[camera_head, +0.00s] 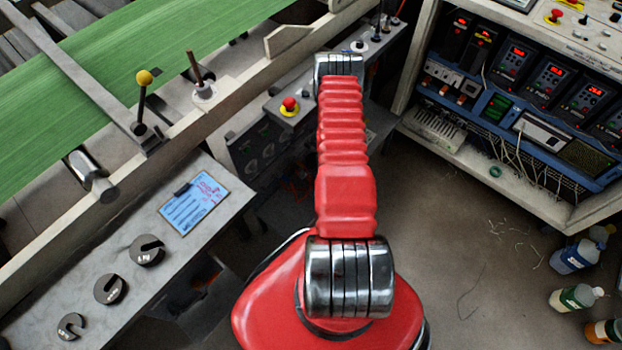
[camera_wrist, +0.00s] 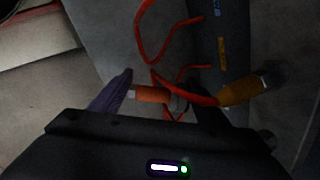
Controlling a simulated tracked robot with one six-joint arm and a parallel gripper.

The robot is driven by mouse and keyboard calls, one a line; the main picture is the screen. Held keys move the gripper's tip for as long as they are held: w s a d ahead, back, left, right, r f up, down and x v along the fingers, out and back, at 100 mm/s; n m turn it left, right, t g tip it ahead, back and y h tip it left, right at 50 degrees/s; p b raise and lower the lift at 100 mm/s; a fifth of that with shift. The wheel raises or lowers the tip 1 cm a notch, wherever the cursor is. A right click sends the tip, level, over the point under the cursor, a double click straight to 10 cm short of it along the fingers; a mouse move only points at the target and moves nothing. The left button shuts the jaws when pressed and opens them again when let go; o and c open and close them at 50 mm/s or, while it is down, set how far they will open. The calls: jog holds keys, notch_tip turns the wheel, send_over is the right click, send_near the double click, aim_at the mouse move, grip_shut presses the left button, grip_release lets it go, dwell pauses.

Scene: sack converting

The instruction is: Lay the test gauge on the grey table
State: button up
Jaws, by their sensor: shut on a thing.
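In the wrist view my gripper (camera_wrist: 158,97) has its two dark fingers shut on a small orange piece (camera_wrist: 152,95), with a pale end by the left finger. I cannot tell for sure whether this piece is the test gauge. In the head view my gripper is hidden beyond my red arm. The grey table (camera_head: 182,248) is at the lower left of the head view. It carries a blue clipboard (camera_head: 195,205) and slotted dark weights (camera_head: 147,250). The table's right part is bare near its edge.
In the wrist view an orange cable (camera_wrist: 142,30), a dark labelled bar (camera_wrist: 228,45) and a yellow-orange fitting (camera_wrist: 240,91) lie close around the fingers. A green-webbed machine (camera_head: 110,90) borders the table. An instrument rack (camera_head: 520,95) and bottles (camera_head: 577,298) stand right.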

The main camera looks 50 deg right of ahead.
jog(key=shift+f, duration=2.15)
jog(key=o, duration=1.1)
jog(key=shift+o, duration=0.6)
jog(key=shift+s, duration=0.1)
jog(key=shift+a+f, duration=0.1)
jog(key=shift+s, duration=0.1)
jog(key=shift+w+v, duration=0.2)
jog(key=shift+v, duration=6.7)
jog(key=shift+s, duration=0.1)
